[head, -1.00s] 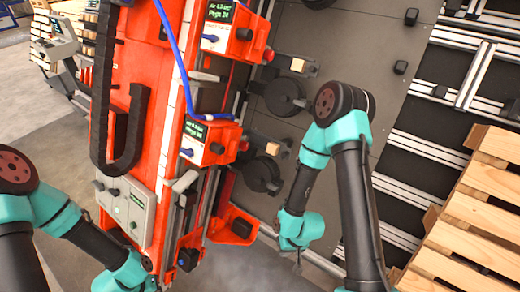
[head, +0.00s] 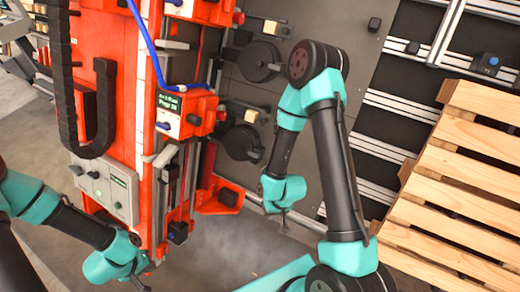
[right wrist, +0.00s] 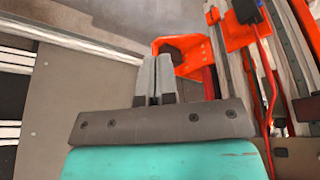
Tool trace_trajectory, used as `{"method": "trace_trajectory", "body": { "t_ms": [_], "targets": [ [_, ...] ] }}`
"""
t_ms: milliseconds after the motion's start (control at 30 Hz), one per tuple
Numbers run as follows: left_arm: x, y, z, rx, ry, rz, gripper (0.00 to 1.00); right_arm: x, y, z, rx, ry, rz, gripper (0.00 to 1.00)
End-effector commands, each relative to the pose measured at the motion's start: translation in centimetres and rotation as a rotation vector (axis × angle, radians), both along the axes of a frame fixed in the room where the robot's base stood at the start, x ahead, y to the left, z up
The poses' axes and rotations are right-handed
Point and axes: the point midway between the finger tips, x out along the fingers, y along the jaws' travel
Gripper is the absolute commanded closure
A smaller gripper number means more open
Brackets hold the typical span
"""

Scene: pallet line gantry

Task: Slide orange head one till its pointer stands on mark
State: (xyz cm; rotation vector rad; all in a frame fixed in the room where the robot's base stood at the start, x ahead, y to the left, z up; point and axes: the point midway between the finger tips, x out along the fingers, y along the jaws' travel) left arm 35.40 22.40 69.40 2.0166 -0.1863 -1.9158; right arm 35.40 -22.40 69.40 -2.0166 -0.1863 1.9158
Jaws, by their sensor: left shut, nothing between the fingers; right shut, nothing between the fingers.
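Two orange heads sit on the tall orange frame in the head view. The lower orange head (head: 188,116) has a small lit screen and a blue hose above it. The upper orange head (head: 205,10) is cut off by the top edge. I cannot tell which is head one, nor make out a pointer or mark. My left gripper (head: 143,284) is shut and empty at the frame's lower end, below the heads. My right gripper (head: 284,215) is shut and empty, right of and below the lower head, apart from it. Its fingers also show in the right wrist view (right wrist: 155,78).
An orange bracket (head: 220,196) juts from the frame's foot, left of my right gripper. Round black discs (head: 242,142) and light blocks stand on the grey panel (head: 345,70). A grey control box (head: 105,188) is on the frame's left. Wooden pallets (head: 450,190) stand at right.

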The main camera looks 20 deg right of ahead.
Motion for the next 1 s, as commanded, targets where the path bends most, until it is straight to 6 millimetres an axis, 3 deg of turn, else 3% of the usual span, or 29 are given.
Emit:
{"method": "trace_trajectory", "body": {
  "t_ms": [300,600,667,833,933,1000],
  "targets": [
    [0.0,0.0,0.0,0.000,0.000,0.000,1.00,0.0,0.0,0.0,0.000,0.000,0.000,1.00],
    [0.0,0.0,0.0,0.000,0.000,0.000,1.00,0.8,-0.2,0.1,0.001,-0.047,0.032,0.71],
    [0.0,0.0,0.0,0.000,0.000,0.000,1.00,1.8,-0.4,0.3,0.001,-0.105,0.072,0.66],
    [0.0,0.0,0.0,0.000,0.000,0.000,1.00,6.6,-0.9,2.0,-0.004,-0.411,0.275,0.49],
    [0.0,0.0,0.0,0.000,0.000,0.000,1.00,10.0,-0.9,4.2,-0.019,-0.661,0.427,0.40],
    [0.0,0.0,0.0,0.000,0.000,0.000,1.00,12.1,-0.8,6.1,-0.037,-0.840,0.527,0.39]
  ]
}}
